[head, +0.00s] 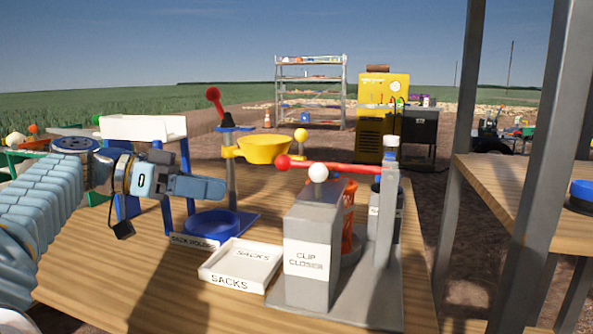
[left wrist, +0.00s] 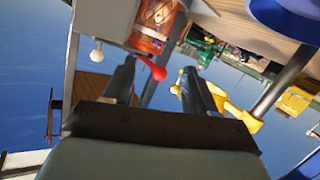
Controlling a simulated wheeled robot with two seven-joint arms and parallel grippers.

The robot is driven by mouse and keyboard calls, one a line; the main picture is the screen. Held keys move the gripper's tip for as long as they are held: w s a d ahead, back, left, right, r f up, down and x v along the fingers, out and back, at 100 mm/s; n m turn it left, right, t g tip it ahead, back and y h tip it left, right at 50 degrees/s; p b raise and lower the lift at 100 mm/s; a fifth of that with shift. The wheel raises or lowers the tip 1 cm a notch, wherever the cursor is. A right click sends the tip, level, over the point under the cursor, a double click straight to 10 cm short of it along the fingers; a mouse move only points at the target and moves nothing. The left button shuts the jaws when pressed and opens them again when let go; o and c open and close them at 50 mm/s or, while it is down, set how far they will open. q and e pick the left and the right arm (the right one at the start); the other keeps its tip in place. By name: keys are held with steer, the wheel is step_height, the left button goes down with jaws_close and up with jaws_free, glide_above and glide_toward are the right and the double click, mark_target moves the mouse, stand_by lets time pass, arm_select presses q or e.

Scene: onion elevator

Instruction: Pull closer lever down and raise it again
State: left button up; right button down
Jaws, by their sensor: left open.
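The clip closer (head: 311,245) is a grey post with a "CLIP CLOSER" label, standing on a grey plate on the wooden table. Its red lever (head: 335,167) runs roughly level across the top, with a red ball at the left end. A white ball (head: 318,172) shows just in front of it. My left gripper (head: 223,189) is open and empty, to the left of the lever's ball and apart from it. In the left wrist view the red lever ball (left wrist: 153,68) appears between the two open fingers (left wrist: 158,66), beyond them. My right gripper is out of view.
A white sacks tray (head: 240,264) lies left of the closer. A stand with a yellow bowl (head: 264,149) and another red-knobbed lever (head: 214,98) rises behind my gripper. A metal frame post (head: 531,170) stands right.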

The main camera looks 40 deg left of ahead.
arm_select(q)
step_height(320, 180, up, 2)
steer(key=s+a+r+t, duration=0.1)
steer(key=s+a+t, duration=0.1)
steer(key=t, duration=0.1)
steer(key=shift+t, duration=0.3)
steer(key=x, duration=1.3)
steer(key=shift+w, duration=0.1)
jaws_close()
